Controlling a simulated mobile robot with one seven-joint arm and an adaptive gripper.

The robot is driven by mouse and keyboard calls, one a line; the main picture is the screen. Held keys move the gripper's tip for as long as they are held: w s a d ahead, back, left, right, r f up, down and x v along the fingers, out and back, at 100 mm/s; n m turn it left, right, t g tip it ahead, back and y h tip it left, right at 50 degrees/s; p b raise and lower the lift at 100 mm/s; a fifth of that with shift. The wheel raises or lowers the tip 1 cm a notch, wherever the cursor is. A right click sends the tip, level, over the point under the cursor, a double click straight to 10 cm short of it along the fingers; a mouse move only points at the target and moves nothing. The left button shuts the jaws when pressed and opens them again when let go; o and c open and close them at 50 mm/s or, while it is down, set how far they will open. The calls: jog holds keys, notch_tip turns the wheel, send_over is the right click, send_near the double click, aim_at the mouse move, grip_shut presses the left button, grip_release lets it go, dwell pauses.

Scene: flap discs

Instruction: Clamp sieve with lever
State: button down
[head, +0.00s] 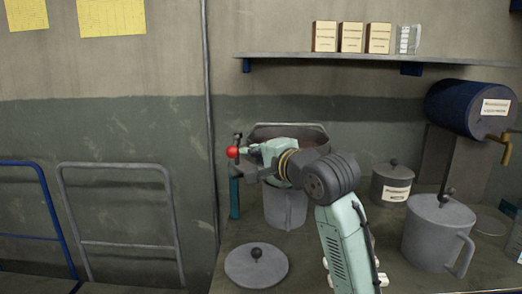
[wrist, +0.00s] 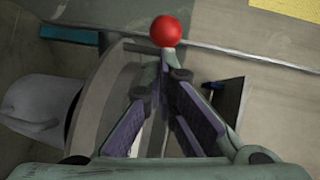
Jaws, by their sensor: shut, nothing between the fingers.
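The lever's red ball knob (head: 231,152) is left of my gripper (head: 246,152) in the head view. In the wrist view the knob (wrist: 165,31) sits just beyond the tips of my gripper (wrist: 163,68). The purple-padded fingers converge at their tips, shut and empty. I cannot tell whether they touch the knob. A grey sieve-like vessel (head: 290,128) with a wide rim stands behind my gripper, above a grey jug (head: 286,207). A curved grey rim (wrist: 98,90) shows left of the fingers in the wrist view. My arm hides much of the sieve, and any clamp is not clear.
A teal cylinder (head: 235,198) stands left of the jug. A round lid (head: 256,265) lies in front. A lidded pot (head: 392,183) and a large lidded jug (head: 438,230) stand right of my arm. A blue barrel (head: 470,107) and a shelf (head: 340,57) are behind.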

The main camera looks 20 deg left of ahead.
jog(key=shift+s+a, duration=0.1)
dwell(0.3)
jog(key=shift+s+a+m+t+h, duration=0.2)
jog(key=shift+m+t+h, duration=0.1)
